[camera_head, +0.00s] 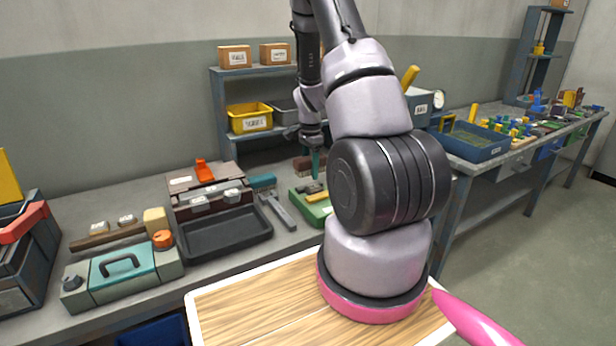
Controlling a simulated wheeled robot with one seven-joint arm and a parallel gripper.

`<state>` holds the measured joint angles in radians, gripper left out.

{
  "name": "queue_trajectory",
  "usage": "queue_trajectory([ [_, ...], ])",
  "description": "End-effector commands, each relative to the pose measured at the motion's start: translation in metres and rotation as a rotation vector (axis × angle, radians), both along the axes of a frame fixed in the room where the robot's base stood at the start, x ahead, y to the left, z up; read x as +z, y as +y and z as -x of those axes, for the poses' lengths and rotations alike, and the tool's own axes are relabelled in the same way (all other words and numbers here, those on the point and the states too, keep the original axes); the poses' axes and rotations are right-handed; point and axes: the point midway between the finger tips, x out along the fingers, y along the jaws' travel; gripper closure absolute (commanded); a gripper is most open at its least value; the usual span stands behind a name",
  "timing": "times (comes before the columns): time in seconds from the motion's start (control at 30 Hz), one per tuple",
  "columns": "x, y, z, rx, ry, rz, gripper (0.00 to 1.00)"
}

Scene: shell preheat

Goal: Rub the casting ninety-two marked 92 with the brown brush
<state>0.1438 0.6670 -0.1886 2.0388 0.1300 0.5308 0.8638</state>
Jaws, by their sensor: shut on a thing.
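My gripper (314,158) hangs down over the back of the bench, small and partly behind my own arm. It is shut on a brown block-like thing (301,164), which looks like the brown brush; its lower side is hard to make out. A teal narrow part points down at the jaws. Grey castings with white labels (200,204) sit at the dark open case left of the gripper. More small labelled pieces (98,228) stand on a brown strip farther left. The labels are too small to read, so I cannot tell which is 92.
A teal-headed brush with a grey handle (279,212) lies beside the dark case (228,239). A green tray (316,214) is below the gripper. A teal toolbox (122,267) stands front left. Shelves with a yellow bin (250,117) rise behind. A second bench stands right.

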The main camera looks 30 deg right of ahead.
Motion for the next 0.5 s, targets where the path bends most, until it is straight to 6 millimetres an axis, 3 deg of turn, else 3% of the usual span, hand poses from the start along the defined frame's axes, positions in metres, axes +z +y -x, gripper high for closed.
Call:
queue_trajectory([
  [0.23,0.022,-0.007,0.002,-0.002,-0.001,0.0,1.0],
  [0.5,0.026,-0.009,0.002,-0.001,0.0,0.0,1.0],
])
